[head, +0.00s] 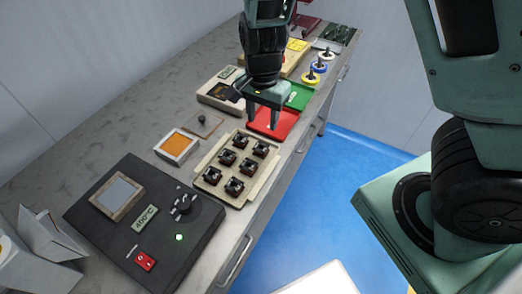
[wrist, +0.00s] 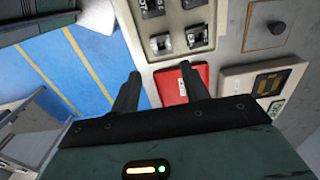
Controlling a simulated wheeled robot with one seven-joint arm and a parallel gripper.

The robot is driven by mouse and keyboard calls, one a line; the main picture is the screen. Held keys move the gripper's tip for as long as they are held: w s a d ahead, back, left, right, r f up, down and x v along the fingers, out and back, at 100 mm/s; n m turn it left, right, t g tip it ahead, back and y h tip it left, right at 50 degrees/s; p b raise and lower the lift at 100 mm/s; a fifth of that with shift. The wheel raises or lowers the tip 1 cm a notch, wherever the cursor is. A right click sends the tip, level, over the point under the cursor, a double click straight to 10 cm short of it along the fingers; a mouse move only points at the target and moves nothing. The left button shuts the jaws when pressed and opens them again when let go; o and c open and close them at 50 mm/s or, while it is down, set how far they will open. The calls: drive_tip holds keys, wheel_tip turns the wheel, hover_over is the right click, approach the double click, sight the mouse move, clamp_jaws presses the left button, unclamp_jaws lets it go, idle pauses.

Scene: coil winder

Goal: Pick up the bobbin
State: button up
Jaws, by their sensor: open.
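My gripper (head: 262,121) is open and empty, pointing down over the red tray, just beyond the bobbin tray. In the wrist view its two fingers (wrist: 160,72) are apart with nothing between them, short of the bobbins. No bobbin touches the gripper.
The red tray (head: 272,123) and a green tray (head: 299,96) lie beyond the beige tray. A black box (head: 150,222) with a dial is nearer. An orange pad (head: 177,147) is at left. Coloured spools (head: 318,67) stand farther back. The bench edge is at right.

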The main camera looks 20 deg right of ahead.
sight(261, 145)
wheel_tip(261, 145, down, 11)
drive_tip(key=shift+w+a+b, duration=0.1)
drive_tip(key=shift+a+b, duration=0.05)
drive_tip(key=shift+b, duration=0.2)
drive_tip(key=c, duration=0.8)
